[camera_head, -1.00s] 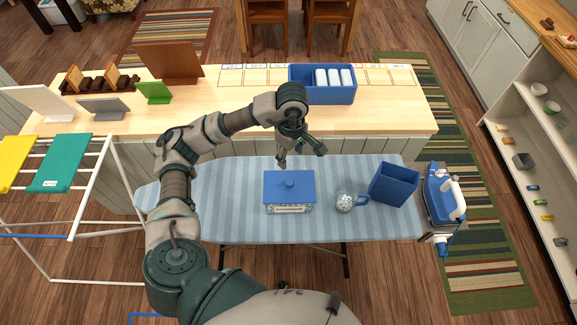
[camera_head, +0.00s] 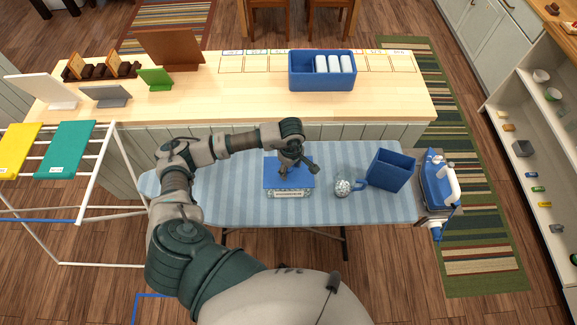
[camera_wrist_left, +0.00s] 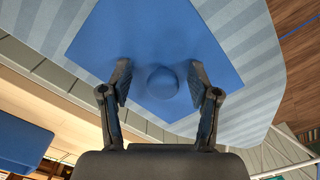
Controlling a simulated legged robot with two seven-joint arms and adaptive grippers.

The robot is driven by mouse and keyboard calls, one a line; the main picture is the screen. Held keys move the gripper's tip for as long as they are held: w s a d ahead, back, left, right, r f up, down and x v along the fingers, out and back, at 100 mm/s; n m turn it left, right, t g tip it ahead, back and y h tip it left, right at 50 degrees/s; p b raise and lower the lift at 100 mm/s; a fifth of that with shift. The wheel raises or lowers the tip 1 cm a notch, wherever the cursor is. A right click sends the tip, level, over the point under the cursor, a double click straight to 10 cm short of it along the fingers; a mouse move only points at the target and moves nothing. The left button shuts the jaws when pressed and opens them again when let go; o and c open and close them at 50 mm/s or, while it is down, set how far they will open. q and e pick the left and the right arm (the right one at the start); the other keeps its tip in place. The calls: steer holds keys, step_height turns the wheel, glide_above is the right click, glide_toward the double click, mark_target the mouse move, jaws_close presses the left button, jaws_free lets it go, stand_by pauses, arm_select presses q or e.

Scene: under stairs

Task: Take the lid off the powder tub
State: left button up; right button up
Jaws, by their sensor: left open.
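The powder tub (camera_head: 289,193) stands on the striped ironing board, with its square blue lid (camera_head: 272,178) on top. My left gripper (camera_head: 288,172) is over the lid, pointing down. In the left wrist view the lid (camera_wrist_left: 120,40) fills the upper middle, with its round blue knob (camera_wrist_left: 162,82) between the open fingers of my left gripper (camera_wrist_left: 160,78). A gap shows between the knob and each finger. In the head view the gripper hides the knob. My right gripper is not in view.
Right of the tub on the ironing board (camera_head: 240,205) are a clear scoop with a blue handle (camera_head: 344,187), an open blue box (camera_head: 391,170) and a blue iron (camera_head: 438,190). A wooden counter (camera_head: 210,105) stands behind. A drying rack (camera_head: 100,185) is at left.

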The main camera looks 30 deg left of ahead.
arm_select(q)
steer(key=shift+d+r, duration=0.1)
steer(key=shift+d, duration=0.25)
steer(key=c, duration=0.3)
steer(key=shift+a, duration=0.35)
steer(key=c, duration=0.4)
steer(key=shift+s+a+f, duration=0.1)
steer(key=shift+a+f, duration=0.15)
steer(key=shift+a, duration=0.6)
jaws_close()
steer(key=shift+c, duration=1)
jaws_free()
jaws_close()
steer(key=shift+d+r, duration=0.1)
steer(key=shift+d, duration=0.55)
steer(key=shift+d+r, duration=0.1)
steer(key=shift+r, duration=0.35)
steer(key=shift+a+r+p, duration=0.4)
steer(key=shift+r, duration=0.2)
steer(key=shift+d+r, duration=0.2)
step_height(320, 180, up, 2)
steer(key=shift+r+p, duration=0.25)
steer(key=shift+p, duration=0.6)
steer(key=shift+r, duration=0.4)
steer(key=shift+a+r, duration=0.2)
steer(key=shift+r, duration=0.9)
steer(key=shift+d+r, duration=0.1)
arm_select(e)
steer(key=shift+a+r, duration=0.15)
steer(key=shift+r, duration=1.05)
